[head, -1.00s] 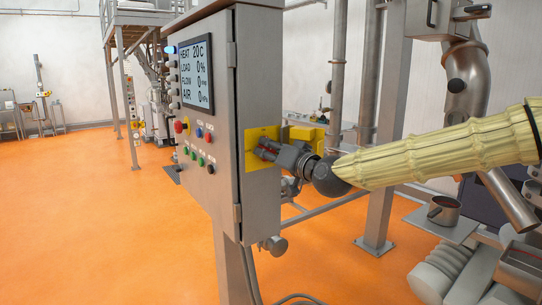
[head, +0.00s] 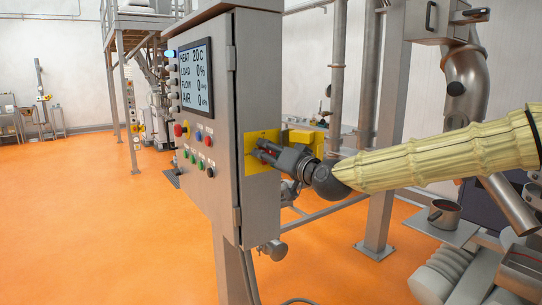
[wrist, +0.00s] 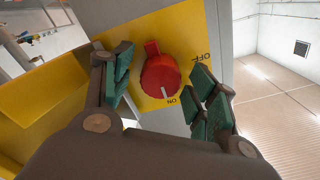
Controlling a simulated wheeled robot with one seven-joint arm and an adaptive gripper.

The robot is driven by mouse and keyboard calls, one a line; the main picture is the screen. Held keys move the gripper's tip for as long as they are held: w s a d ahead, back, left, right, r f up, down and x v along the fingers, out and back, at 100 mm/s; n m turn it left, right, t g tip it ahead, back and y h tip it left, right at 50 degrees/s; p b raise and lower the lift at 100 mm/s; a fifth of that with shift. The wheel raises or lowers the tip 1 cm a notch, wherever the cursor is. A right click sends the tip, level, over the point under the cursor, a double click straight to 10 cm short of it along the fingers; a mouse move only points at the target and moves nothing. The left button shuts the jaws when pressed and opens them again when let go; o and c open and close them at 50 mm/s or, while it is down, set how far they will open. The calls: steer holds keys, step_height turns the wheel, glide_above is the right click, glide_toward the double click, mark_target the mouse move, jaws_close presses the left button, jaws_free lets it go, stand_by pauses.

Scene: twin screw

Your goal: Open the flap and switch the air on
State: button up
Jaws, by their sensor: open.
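A red rotary knob (wrist: 161,76) sits on a yellow plate (wrist: 190,25) on the side of the grey cabinet (head: 262,60). OFF and ON are printed beside it, and its white mark points close to ON. A yellow block (wrist: 45,105), perhaps the flap swung aside, stands out to the left in the wrist view; it also shows behind my gripper in the head view (head: 303,138). My gripper (wrist: 158,85) is open, with its green-padded fingers on either side of the knob. I cannot tell whether they touch it. The cabinet screen (head: 197,77) reads AIR 0.
The cabinet front carries several buttons, including a red one (head: 181,130). A steel post (head: 383,150) stands right of the cabinet, near my arm. A pot (head: 444,213) sits on a small shelf at the right. Open orange floor (head: 90,220) lies at the left.

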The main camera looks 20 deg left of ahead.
steer(key=shift+s+d, duration=0.1)
steer(key=v, duration=1.1)
steer(key=shift+s+d, duration=0.25)
steer(key=shift+d, duration=0.1)
